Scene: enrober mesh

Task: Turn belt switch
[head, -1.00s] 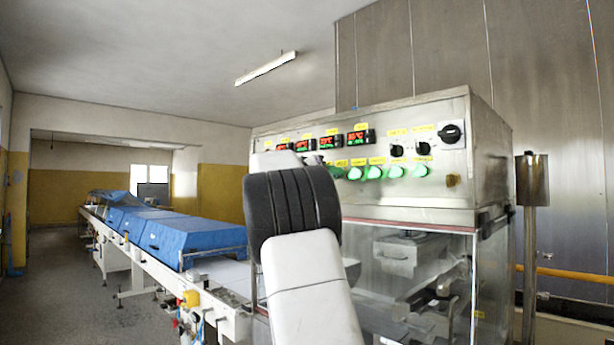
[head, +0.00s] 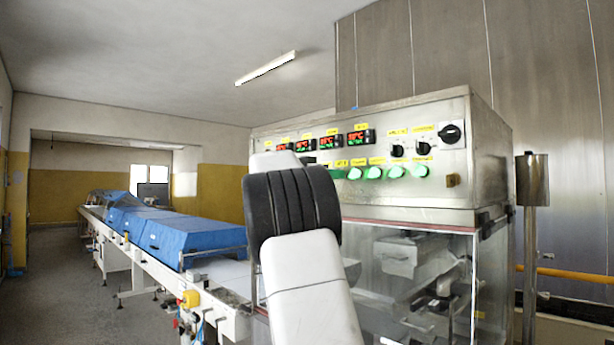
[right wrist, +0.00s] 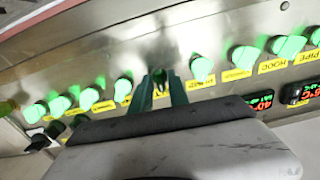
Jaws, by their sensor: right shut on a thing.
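A row of glowing green switch knobs runs along the steel control panel (head: 440,190) in the head view. My right gripper (right wrist: 160,80) shows in the right wrist view with its two dark green fingers at the panel, in a gap in that row. It is shut on the knob there, the belt switch, which the fingers mostly hide; I cannot read its label or tell its angle. A free green knob (right wrist: 201,68) stands on one side of the fingers and another green knob (right wrist: 122,89) on the other. My left gripper is out of view.
Red-digit displays (head: 361,138) and black rotary switches (head: 396,150) sit above the knobs. A larger black switch (head: 451,133) is at the panel's upper right. Clear guards (head: 400,270) are below. A conveyor with blue covers (head: 180,240) extends back left.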

